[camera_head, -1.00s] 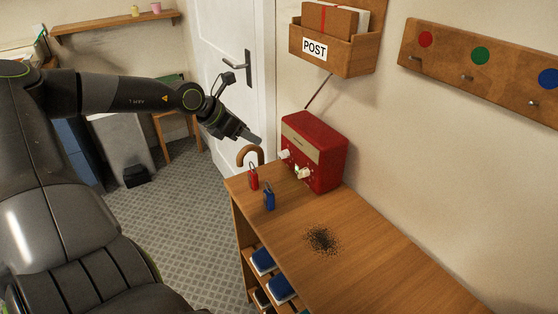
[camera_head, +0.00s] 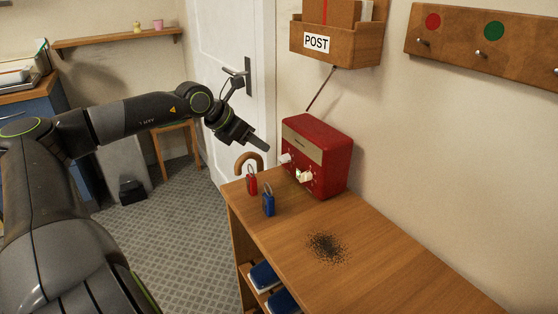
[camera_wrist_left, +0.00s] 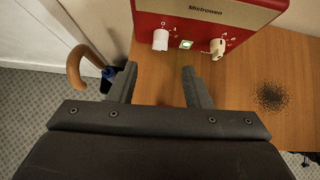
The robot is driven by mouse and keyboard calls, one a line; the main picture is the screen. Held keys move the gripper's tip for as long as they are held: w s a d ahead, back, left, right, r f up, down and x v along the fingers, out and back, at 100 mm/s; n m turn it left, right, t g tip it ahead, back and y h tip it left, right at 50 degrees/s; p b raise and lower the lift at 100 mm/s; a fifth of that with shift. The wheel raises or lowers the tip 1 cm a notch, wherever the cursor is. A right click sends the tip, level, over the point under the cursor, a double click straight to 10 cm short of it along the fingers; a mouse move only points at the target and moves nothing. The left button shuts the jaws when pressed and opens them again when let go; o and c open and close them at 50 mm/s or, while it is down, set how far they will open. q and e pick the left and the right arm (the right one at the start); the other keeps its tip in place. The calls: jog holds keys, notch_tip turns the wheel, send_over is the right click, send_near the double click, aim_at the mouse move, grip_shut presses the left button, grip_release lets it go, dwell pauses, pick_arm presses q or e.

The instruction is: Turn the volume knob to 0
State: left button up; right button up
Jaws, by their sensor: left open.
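A red radio (camera_head: 330,160) with a cream panel stands on the wooden bench against the wall. Its front has two white knobs, a left one (camera_wrist_left: 160,40) and a right one (camera_wrist_left: 217,48), with a small green-lit square (camera_wrist_left: 186,44) between them. The knob labels are too small to read, so I cannot tell which is volume. In the head view, the knobs show at the left (camera_head: 286,158) and right (camera_head: 304,176). My left gripper (camera_wrist_left: 158,78) is open and empty, in front of the radio, its fingers apart from both knobs. My right gripper is out of view.
A red padlock (camera_head: 252,184) and a blue padlock (camera_head: 268,202) stand near the bench's left edge. A curved brown handle (camera_head: 248,160) rises beside the bench. Dark grains (camera_head: 326,247) lie on the bench (camera_head: 385,262). A POST box (camera_head: 335,42) hangs above the radio.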

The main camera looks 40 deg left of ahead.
aim_at(283, 158)
pick_arm(q)
jog(key=shift+x, duration=5.1)
jog(key=shift+r, duration=0.15)
jog(key=shift+c, duration=0.4)
jog(key=c, duration=0.9)
jog(key=shift+o, duration=0.2)
jog(key=shift+w, duration=0.1)
